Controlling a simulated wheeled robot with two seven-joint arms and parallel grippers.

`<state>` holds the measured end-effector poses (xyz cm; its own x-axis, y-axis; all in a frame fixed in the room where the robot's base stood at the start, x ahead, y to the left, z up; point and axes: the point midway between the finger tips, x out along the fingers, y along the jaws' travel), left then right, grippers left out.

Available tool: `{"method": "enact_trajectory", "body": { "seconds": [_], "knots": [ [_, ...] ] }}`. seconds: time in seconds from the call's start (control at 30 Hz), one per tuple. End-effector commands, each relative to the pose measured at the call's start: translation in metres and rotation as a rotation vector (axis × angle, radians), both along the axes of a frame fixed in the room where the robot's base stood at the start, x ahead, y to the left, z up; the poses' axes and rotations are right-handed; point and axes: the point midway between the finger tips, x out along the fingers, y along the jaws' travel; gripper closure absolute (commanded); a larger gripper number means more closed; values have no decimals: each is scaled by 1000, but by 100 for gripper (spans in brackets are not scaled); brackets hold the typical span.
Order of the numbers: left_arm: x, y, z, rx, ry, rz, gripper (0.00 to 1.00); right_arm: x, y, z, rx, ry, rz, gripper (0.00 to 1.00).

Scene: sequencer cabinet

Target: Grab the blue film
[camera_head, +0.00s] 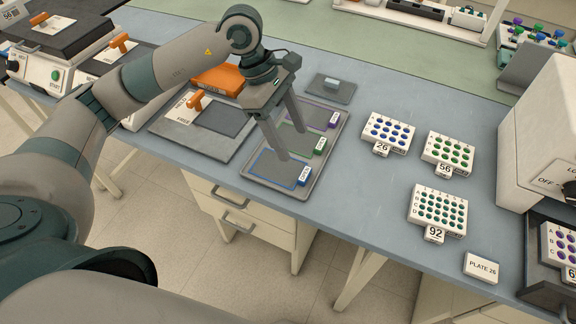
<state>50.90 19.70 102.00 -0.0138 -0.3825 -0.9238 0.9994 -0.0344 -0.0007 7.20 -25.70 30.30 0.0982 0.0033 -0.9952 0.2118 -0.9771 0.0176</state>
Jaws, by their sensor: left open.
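One fingertip shows at the blue film's far edge, the other over the green film. I cannot tell whether they touch anything. My right gripper is not in view.
Numbered plates 26 (388,133), 56 (449,153) and 92 (437,209) stand on the blue bench right of the tray. A "PLATE 26" card (481,268) and a white machine (540,135) are farther right. A grey device with an orange handle (197,103) stands left of the tray.

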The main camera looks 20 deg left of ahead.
Motion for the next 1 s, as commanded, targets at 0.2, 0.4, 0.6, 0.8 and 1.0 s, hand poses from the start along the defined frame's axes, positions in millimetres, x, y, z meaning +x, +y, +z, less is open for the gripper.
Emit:
{"method": "enact_trajectory", "body": {
  "seconds": [0.2,0.4,0.6,0.8,1.0],
  "knots": [
    [-2,-14,-31,0,3,0,39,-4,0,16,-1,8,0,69],
    [-1,-20,-47,0,1,1,39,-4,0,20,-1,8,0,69],
    [-1,-20,-49,0,-1,0,39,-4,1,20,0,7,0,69],
    [-1,-20,-50,0,0,0,39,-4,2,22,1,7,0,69],
    [-5,-26,-60,1,4,-1,39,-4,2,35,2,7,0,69]
  ]
}}
